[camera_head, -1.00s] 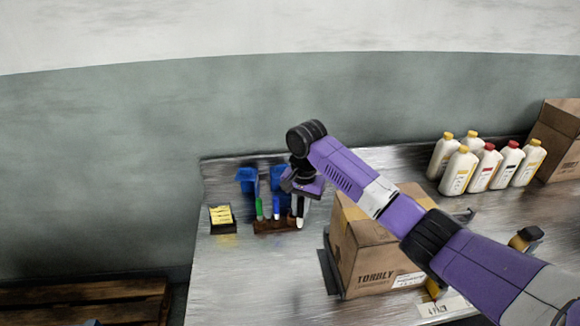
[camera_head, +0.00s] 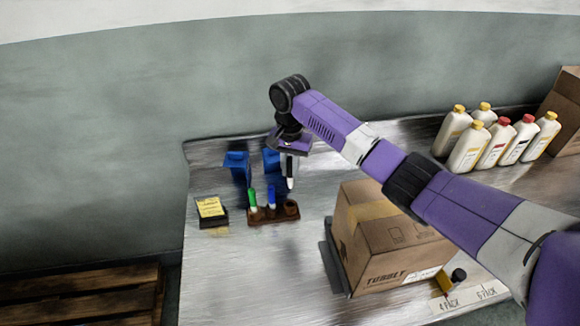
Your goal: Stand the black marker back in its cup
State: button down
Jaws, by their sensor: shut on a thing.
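The brown marker holder (camera_head: 262,219) stands on the metal table. Its right-hand cup (camera_head: 291,208) looks empty, and the marker's lower end shows just above it in the picture, apart from it. I cannot tell whether the marker is straight over the cup or behind it. A green marker (camera_head: 252,199) and a blue marker (camera_head: 271,196) stand in the other cups.
Two blue items (camera_head: 237,165) stand behind the holder. A black tray with yellow notes (camera_head: 211,210) sits left of it. A cardboard box (camera_head: 390,240) stands to the right, under my arm. Several white bottles (camera_head: 470,147) are at the back right. The table's front left is clear.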

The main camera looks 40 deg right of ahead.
aim_at(290, 185)
jog(key=shift+s+f+b, duration=0.1)
jog(key=shift+f+b, duration=2.7)
jog(key=shift+f, duration=0.05)
jog(key=shift+f+b, duration=0.3)
jog(key=shift+f, duration=1.6)
jog(key=c, duration=1.3)
grip_release()
jog(key=shift+o, duration=0.2)
jog(key=shift+r, duration=0.1)
notch_tip(290, 185, up, 8)
jog(key=shift+f+b, duration=0.2)
jog(key=shift+b, duration=0.25)
